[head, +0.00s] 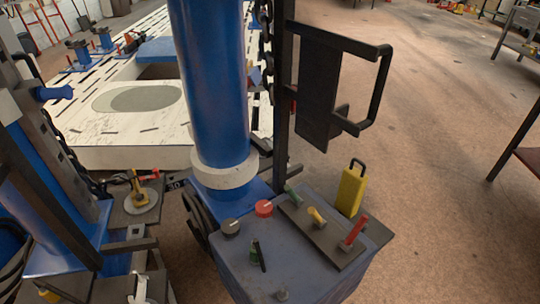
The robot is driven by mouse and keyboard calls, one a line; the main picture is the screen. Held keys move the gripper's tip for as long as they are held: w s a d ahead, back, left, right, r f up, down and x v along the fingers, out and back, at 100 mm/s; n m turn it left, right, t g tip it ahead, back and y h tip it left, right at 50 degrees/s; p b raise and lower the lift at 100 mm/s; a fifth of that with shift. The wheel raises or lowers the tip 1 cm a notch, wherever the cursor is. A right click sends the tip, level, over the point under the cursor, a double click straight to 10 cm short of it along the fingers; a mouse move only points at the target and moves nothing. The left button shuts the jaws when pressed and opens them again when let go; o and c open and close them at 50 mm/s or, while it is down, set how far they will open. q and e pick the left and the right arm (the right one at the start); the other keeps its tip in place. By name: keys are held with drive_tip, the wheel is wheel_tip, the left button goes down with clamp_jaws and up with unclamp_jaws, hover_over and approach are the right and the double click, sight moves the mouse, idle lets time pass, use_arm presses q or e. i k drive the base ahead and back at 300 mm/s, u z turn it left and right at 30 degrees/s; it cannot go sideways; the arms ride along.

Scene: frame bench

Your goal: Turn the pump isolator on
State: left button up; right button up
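A grey-blue control box (300,270) stands at the lower middle, in front of a blue column. On its top are a red rotary knob (264,208) with a pale mark, a dark grey rotary knob (230,228), and a green-based black toggle (258,255). A dark plate (322,232) on the box carries a green lever (292,194), a yellow lever (317,216) and a red lever (353,232). No label is readable, so I cannot tell for certain which control is the pump isolator. Neither of my grippers is in view.
The blue column (212,80) rises behind the box. A black handle frame (370,90) juts out right of it. A yellow block (351,188) with a black loop stands by the box's right edge. A white slotted bench (110,145) lies behind. The floor at right is open.

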sight(264, 208)
drive_tip(key=u, duration=2.05)
drive_tip(key=k, duration=1.3)
drive_tip(key=z, duration=0.45)
